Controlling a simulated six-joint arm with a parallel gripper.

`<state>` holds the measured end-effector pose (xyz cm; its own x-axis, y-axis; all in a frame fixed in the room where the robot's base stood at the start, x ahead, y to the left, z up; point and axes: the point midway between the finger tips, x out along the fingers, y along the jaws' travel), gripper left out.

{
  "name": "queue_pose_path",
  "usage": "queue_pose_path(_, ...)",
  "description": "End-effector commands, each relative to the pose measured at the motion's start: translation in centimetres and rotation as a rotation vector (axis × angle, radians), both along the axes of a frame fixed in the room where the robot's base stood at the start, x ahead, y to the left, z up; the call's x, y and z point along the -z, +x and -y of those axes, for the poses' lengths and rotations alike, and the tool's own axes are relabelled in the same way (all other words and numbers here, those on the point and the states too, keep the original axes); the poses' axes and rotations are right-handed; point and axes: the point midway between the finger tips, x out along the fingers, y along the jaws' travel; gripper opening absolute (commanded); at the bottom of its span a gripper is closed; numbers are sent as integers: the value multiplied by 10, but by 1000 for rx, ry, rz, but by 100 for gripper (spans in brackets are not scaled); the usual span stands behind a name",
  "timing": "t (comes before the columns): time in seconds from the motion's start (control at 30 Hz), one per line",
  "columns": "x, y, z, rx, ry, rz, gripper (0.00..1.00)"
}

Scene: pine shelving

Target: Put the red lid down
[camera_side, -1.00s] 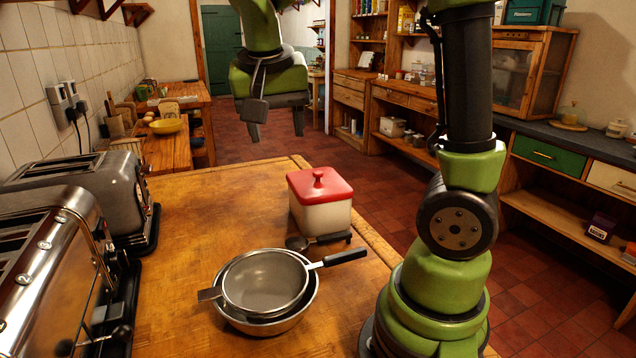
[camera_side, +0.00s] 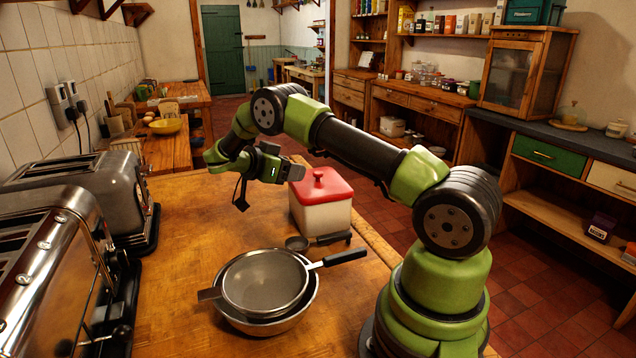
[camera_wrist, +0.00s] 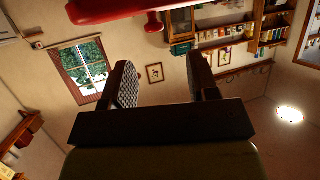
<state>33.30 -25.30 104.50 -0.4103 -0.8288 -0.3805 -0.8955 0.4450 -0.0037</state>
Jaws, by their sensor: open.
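The red lid (camera_side: 320,185) sits level on a cream square canister (camera_side: 322,218) at the table's far right edge, its round knob upright. My gripper (camera_side: 268,186) is beside the canister on its left, at about lid height, with its fingers spread. In the wrist view the red lid (camera_wrist: 115,10) shows upside down along the top edge with its knob pointing down. My gripper's two fingers (camera_wrist: 160,65) stand apart there with nothing between them; the lid lies outside them.
A sieve (camera_side: 265,280) rests in a metal bowl (camera_side: 270,322) in front of the canister. Two toasters (camera_side: 85,185) stand at the left. The table's middle left (camera_side: 190,225) is clear.

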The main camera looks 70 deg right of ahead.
Motion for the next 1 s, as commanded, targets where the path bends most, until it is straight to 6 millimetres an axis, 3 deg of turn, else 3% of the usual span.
queue_pose_path(0.53,25,-35,52,1,4,-3,54)
queue_pose_path(0.83,27,-37,57,-2,4,-2,54)
queue_pose_path(1.0,27,-37,57,-2,3,-2,18)
